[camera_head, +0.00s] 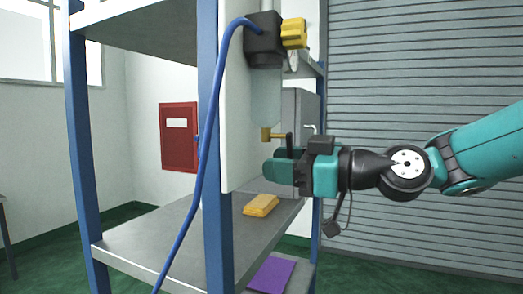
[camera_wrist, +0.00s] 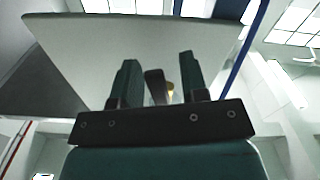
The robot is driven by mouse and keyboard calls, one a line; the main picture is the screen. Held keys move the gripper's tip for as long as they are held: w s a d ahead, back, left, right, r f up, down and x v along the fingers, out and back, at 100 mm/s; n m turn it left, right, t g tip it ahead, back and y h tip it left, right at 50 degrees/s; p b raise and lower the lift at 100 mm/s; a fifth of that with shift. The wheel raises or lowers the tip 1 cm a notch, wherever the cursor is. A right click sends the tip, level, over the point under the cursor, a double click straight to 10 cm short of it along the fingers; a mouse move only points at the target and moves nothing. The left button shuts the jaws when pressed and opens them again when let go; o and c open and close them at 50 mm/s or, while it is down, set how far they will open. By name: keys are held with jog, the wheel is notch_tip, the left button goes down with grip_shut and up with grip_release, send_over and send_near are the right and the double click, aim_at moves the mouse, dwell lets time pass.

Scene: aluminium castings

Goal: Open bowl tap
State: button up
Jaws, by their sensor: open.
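The bowl tap is a small brass tap (camera_head: 267,134) with a dark upright lever (camera_head: 289,141), on the side of the pale panel in the head view. My gripper (camera_head: 272,171) is just below and beside it, its fingers pointing left. In the wrist view my gripper (camera_wrist: 159,66) is open, with a dark lever (camera_wrist: 154,86) standing between the two fingers, nearer the left one. A bit of brass (camera_wrist: 170,92) shows beside the lever. I cannot tell whether a finger touches the lever. The tap's lower part is hidden behind my gripper in the head view.
A yellow block (camera_head: 261,206) lies on the grey shelf (camera_head: 160,235) below. A blue shelf post (camera_head: 208,110) and a blue hose (camera_head: 186,215) stand left of my gripper. A purple sheet (camera_head: 271,274) lies lower.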

jog(key=shift+w+a, duration=0.1)
jog(key=shift+a, duration=0.15)
grip_shut()
jog(key=shift+s+a+m+b, duration=0.15)
jog(key=shift+s+m+b, duration=0.15)
jog(key=shift+m+b, duration=0.35)
jog(key=shift+s+a+m+b, duration=0.1)
jog(key=shift+s+m+b, duration=0.2)
jog(key=shift+m, duration=0.55)
grip_release()
jog(key=shift+f, duration=0.1)
